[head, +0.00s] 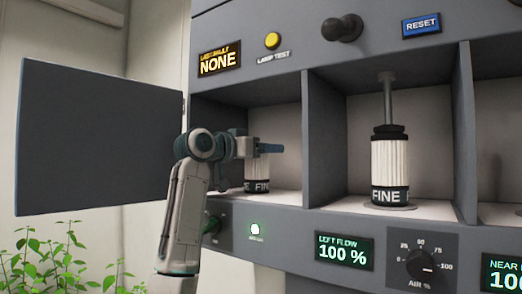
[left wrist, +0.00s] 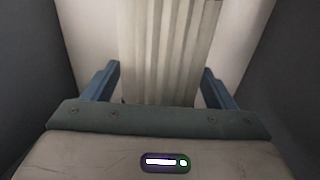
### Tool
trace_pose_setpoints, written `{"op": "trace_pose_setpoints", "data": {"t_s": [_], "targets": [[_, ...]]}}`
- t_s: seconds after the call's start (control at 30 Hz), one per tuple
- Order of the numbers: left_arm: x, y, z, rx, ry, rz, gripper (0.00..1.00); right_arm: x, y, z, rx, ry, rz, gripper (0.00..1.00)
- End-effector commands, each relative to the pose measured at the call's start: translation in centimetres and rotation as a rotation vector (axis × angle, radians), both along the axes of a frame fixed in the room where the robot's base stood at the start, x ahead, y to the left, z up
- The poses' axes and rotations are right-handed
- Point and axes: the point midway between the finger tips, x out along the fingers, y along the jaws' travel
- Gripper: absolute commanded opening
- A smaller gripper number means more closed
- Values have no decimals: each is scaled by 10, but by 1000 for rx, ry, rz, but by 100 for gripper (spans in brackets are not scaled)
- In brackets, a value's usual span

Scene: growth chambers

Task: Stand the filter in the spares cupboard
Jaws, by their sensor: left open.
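A white pleated filter (head: 257,170) with a dark band reading FINE stands upright in the left compartment (head: 288,196) of the grey cabinet. My left gripper (head: 270,148) reaches into this compartment at the filter's upper part and hides its top. In the left wrist view the pleats of the filter (left wrist: 165,50) rise between the two blue fingers, which are open with gaps on both sides. A second FINE filter (head: 389,165) stands in the middle compartment below a metal rod. My right gripper is out of view.
A dark door (head: 95,140) stands swung open left of the left compartment. A divider (head: 324,140) separates it from the middle one. Plants (head: 65,260) grow at lower left.

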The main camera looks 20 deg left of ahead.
Motion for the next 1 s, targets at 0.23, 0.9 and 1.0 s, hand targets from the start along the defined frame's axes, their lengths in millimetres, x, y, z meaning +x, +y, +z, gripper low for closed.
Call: {"op": "trace_pose_setpoints", "data": {"t_s": [0.23,0.9,1.0], "targets": [[-17,12,0,0,-4,3,79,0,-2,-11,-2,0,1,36],[-103,62,3,0,0,0,79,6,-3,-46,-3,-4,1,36],[-103,62,3,0,0,0,79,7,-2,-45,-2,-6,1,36]]}}
